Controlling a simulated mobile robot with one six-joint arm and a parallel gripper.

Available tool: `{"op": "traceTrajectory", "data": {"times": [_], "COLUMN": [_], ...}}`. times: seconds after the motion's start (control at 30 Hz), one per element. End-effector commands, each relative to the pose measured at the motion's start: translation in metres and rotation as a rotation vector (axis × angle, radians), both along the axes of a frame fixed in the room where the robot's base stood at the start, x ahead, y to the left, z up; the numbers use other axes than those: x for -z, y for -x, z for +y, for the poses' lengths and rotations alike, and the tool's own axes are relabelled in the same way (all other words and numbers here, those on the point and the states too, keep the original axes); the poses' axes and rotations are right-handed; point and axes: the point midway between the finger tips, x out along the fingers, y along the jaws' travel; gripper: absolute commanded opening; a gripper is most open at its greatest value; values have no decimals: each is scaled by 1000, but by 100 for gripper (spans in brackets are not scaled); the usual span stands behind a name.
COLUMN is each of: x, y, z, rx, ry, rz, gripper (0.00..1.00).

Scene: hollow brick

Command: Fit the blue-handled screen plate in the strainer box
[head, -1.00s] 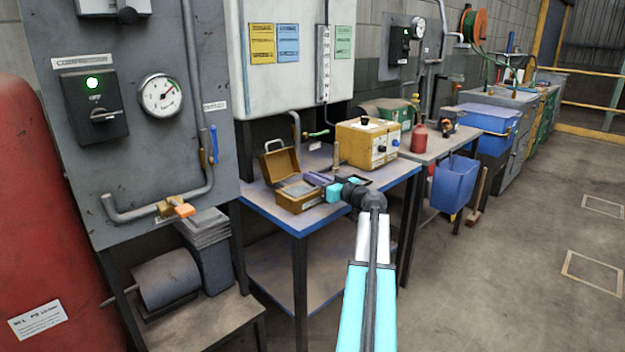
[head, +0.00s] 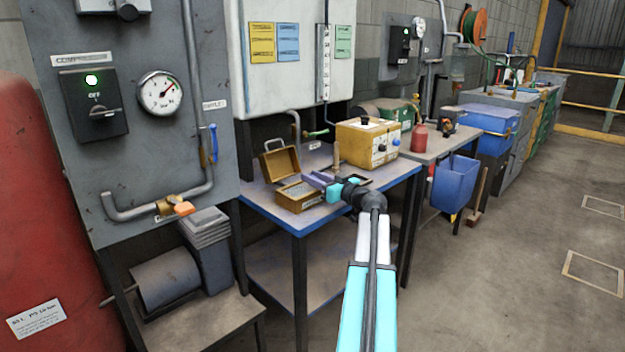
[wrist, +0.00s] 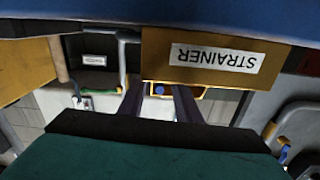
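The strainer box (head: 297,203) is a yellow box with its lid (head: 281,163) up, on the blue-edged bench. In the wrist view its front (wrist: 200,78) carries an upside-down STRAINER label. A mesh-like surface shows in its top, but I cannot tell whether it is the screen plate. My gripper (head: 320,180) is just right of the box, at about rim height. In the wrist view my gripper's fingers (wrist: 158,82) stand apart with a gap. A small round blue thing (wrist: 160,90) shows in that gap; I cannot tell whether it is the plate's handle.
A yellow instrument box (head: 367,143) and an upright wooden handle (head: 336,154) stand behind on the bench (head: 318,222). Bare bench top lies in front of the strainer box. A blue bin (head: 455,184) is further right.

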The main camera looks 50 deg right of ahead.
Motion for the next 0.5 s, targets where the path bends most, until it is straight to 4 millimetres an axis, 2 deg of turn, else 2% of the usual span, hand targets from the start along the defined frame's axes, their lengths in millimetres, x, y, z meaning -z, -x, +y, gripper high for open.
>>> {"op": "traceTrajectory", "data": {"times": [0.27, 0.5], "x": [0, 0], "y": [11, 41], "z": [1, 4], "rx": [0, 2], "ry": [0, 0], "rz": [0, -1], "gripper": [31, 31]}}
